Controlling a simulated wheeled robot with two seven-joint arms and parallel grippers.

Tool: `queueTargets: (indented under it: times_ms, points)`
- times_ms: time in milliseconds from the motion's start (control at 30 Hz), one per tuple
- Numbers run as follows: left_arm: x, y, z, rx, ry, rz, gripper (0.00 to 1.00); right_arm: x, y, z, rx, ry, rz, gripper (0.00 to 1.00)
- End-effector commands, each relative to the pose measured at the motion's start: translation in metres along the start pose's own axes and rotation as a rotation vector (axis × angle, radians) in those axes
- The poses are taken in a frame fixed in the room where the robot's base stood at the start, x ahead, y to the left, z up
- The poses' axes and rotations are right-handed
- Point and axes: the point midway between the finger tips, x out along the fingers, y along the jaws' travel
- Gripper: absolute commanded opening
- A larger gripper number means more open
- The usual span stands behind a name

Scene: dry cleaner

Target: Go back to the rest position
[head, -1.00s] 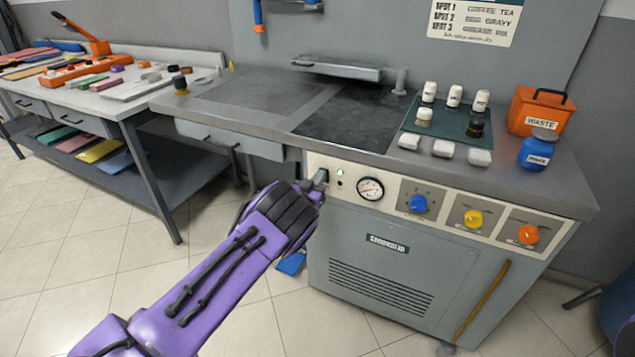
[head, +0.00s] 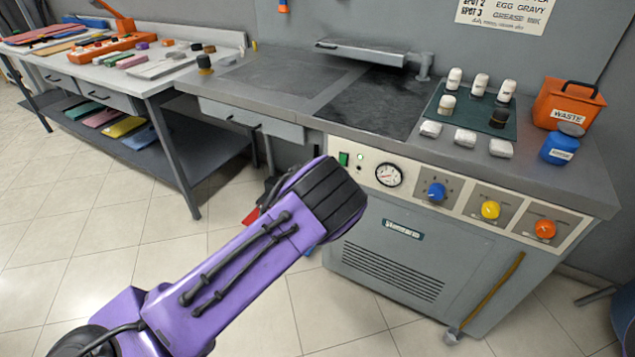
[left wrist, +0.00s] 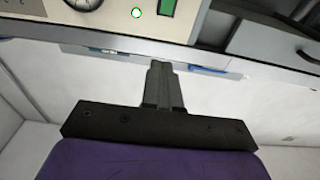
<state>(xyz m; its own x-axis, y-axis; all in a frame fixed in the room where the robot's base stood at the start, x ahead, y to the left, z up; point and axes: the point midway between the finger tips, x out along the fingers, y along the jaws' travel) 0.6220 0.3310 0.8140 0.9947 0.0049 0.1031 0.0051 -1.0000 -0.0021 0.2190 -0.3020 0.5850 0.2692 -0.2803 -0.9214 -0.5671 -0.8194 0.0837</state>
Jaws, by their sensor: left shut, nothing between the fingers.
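My left arm is purple with a dark wrist and reaches in from the lower left in the head view. The fingers of my left gripper (left wrist: 162,88) show in the left wrist view, closed together and empty. They point towards the front panel of the grey spotting machine (head: 420,255) and appear apart from it. A green switch (head: 344,159) and a lit green lamp (head: 359,156) sit beside the gauge (head: 389,174). In the head view the fingers are hidden behind the wrist. My right gripper is not in view.
Bottles stand on a green mat (head: 440,106) on the machine top. An orange waste bin (head: 567,104) and a blue jar (head: 560,149) are at its right. A worktable (head: 150,88) with a lower shelf stands at the left. The tiled floor (head: 80,240) in front is clear.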

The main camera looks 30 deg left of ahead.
Motion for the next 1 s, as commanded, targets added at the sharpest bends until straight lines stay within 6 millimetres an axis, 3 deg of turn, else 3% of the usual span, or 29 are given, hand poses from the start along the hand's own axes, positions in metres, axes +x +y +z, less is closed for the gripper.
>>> queueTargets:
  times_ms: [333, 433, 467, 567, 700, 800, 900, 1000]
  points:
    - [0.0, 0.0, 0.003, 0.008, -0.014, -0.002, 0.0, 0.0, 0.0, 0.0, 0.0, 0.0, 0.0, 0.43]
    - [-0.021, -0.013, 0.029, 0.044, -0.129, -0.065, 0.0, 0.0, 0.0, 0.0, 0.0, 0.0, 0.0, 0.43]
    - [-0.034, -0.019, 0.042, 0.045, -0.183, -0.099, 0.0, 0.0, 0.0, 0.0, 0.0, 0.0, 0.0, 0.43]
    - [-0.1, -0.036, 0.094, 0.027, -0.4, -0.23, 0.0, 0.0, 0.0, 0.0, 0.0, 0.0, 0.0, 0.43]
    - [-0.215, -0.039, 0.154, -0.034, -0.728, -0.392, 0.0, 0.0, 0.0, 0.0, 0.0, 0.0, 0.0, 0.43]
    - [-0.299, -0.023, 0.178, -0.094, -0.95, -0.48, 0.0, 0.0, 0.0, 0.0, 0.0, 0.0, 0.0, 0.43]
    - [-0.366, -0.001, 0.185, -0.157, -1.125, -0.54, 0.0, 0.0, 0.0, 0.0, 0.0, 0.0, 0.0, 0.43]
    - [-0.407, 0.018, 0.185, -0.213, -1.229, -0.576, 0.0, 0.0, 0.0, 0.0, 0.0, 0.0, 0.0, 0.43]
